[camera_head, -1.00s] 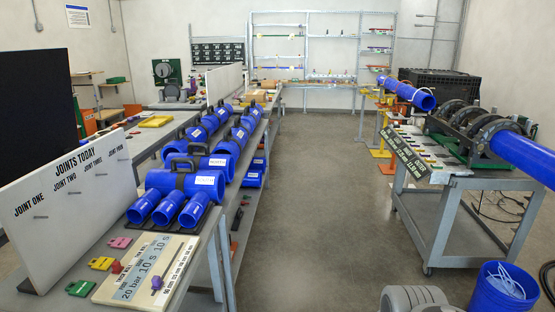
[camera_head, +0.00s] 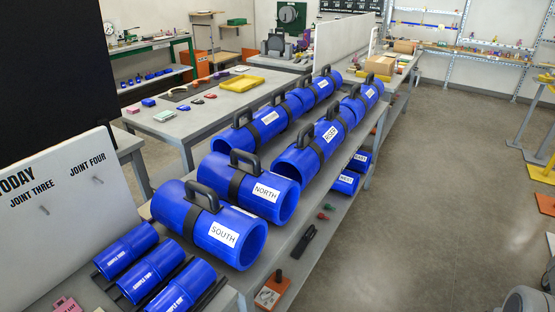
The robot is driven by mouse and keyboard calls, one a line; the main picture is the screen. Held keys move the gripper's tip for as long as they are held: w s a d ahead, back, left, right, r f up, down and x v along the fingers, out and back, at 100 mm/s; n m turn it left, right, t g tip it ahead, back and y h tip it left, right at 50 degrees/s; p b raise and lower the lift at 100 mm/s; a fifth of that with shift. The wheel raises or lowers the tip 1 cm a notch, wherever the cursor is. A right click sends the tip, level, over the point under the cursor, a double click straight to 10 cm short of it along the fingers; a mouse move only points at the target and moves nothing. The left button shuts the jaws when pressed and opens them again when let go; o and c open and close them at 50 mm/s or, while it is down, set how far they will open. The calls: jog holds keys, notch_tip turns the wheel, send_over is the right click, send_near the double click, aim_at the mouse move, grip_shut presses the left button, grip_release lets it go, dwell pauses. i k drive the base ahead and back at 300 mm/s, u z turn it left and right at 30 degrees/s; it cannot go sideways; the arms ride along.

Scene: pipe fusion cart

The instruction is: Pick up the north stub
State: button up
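The north stub (camera_head: 254,187) is a short, thick blue pipe with a white NORTH label and a black strap with a carrying handle on top. It lies on the long bench, its open end facing right. The south stub (camera_head: 209,223), of the same kind, lies just in front of it. More blue stubs with handles lie behind it in two rows. The north stub's lower front side is partly hidden by the south stub. My gripper is not in the head view.
Small blue sample pipes (camera_head: 153,270) lie in front of the south stub. A white joint board (camera_head: 55,215) stands at the left. A lower shelf holds small blue pipes (camera_head: 345,182) and tools. The grey floor (camera_head: 420,220) on the right is clear.

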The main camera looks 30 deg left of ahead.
aim_at(274, 198)
jog(key=i, duration=1.8)
jog(key=u, duration=4.25)
